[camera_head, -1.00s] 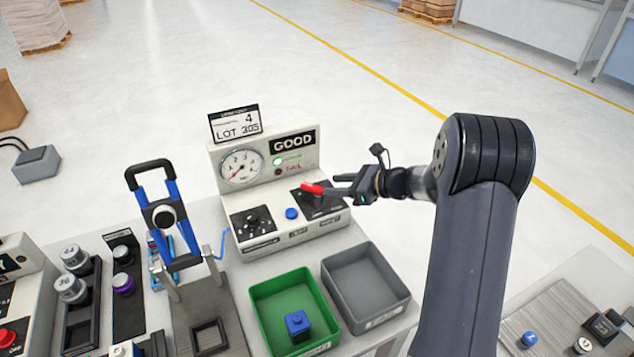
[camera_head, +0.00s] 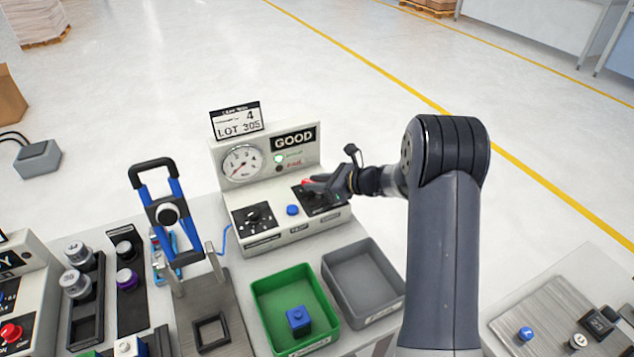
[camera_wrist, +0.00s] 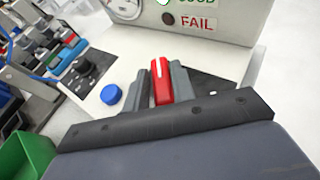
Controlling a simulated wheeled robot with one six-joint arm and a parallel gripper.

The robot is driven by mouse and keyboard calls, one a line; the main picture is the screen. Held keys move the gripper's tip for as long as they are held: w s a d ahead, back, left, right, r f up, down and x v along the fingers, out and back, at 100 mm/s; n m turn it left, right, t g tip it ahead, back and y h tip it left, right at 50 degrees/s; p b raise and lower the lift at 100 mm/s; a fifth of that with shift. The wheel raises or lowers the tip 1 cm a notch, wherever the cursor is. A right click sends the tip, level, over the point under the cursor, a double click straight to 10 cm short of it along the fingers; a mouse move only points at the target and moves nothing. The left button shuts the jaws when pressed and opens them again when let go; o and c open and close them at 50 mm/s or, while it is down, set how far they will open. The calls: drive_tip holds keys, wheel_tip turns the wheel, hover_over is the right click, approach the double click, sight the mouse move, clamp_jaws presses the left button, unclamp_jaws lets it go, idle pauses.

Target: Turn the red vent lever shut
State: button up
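The red vent lever (camera_wrist: 161,82) is on the black plate at the right of the tester panel. It also shows in the head view (camera_head: 308,182), mostly covered by my gripper. My gripper (camera_wrist: 160,86) has one finger on each side of the lever, close to it. In the wrist view a narrow gap seems to show beside the lever, and I cannot tell whether the fingers touch it. The lever has a white line along its top and points away from my gripper in the wrist view.
The tester (camera_head: 262,160) has a dial gauge (camera_head: 243,163), a GOOD sign and a lit green lamp. A blue button (camera_head: 292,210) and a black knob (camera_head: 255,217) sit left of the lever. Green (camera_head: 262,318) and grey (camera_head: 385,318) bins stand in front. A blue-handled clamp stands left.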

clamp_jaws()
drive_tip(key=shift+n+g+y, duration=0.3)
drive_tip(key=shift+n+g, duration=0.4)
drive_tip(key=shift+g, duration=0.1)
drive_tip(key=shift+o, duration=2.2)
unclamp_jaws()
drive_tip(key=b+v, duration=0.2)
drive_tip(key=v, duration=0.9)
drive_tip(key=shift+a, duration=0.15)
